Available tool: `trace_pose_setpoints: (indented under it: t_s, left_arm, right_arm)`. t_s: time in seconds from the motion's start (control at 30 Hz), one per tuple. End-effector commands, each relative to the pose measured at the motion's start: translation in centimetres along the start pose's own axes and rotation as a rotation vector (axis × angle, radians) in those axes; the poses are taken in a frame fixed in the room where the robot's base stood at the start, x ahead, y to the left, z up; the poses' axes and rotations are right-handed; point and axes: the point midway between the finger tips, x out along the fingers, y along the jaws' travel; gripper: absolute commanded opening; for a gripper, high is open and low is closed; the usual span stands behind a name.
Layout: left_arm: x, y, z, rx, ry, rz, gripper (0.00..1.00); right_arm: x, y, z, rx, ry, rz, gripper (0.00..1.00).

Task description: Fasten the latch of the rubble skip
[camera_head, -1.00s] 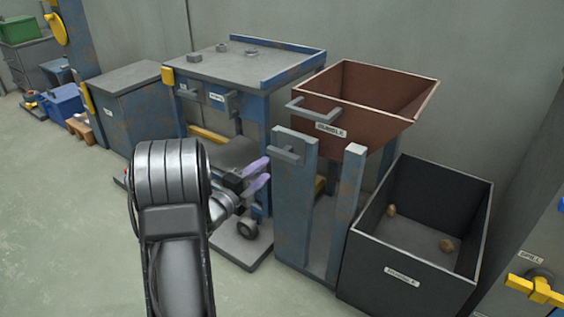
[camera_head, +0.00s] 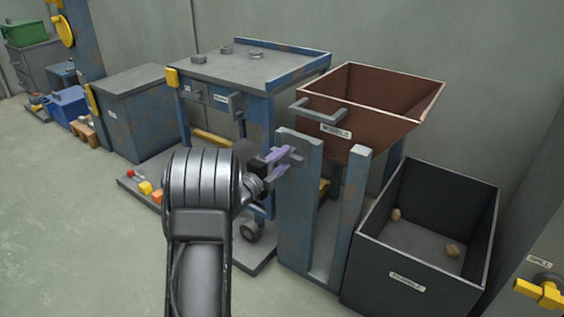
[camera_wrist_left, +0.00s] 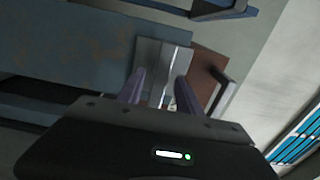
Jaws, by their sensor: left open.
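The rubble skip (camera_head: 370,96) is a brown, open-topped tipping bin with a label and a grey handle (camera_head: 318,110), set on a blue frame (camera_head: 299,215). The latch (camera_head: 297,159) is a small grey piece at the top of the frame's left post, partly hidden by my fingers. My left gripper (camera_head: 283,160) has purple fingers, open, right at the latch. In the left wrist view the gripper (camera_wrist_left: 160,92) has a grey metal plate (camera_wrist_left: 163,58) ahead between its fingers; I cannot tell whether they touch it. The skip's brown side (camera_wrist_left: 204,72) lies just right. My right gripper is out of view.
A dark open bin (camera_head: 420,240) holding a few lumps stands right of the frame. A blue workbench (camera_head: 240,68) and a cabinet (camera_head: 140,115) stand at left. A yellow valve handle (camera_head: 540,292) is at far right.

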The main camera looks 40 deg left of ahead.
Motion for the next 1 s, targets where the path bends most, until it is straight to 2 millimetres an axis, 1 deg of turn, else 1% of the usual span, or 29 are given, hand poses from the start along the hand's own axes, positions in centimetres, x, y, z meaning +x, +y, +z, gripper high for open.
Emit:
trace_pose_setpoints:
  t_s: [0.13,0.63,1.0]
  left_arm:
    - [-0.02,-0.01,-0.01,0.000,0.000,0.000,0.41]
    - [-0.05,0.02,-0.01,0.000,0.000,0.001,0.00]
    - [-0.06,0.04,-0.01,-0.001,0.000,0.001,0.00]
  right_arm:
    - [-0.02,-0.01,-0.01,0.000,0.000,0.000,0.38]
    - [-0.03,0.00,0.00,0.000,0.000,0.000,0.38]
    - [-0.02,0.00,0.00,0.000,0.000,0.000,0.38]
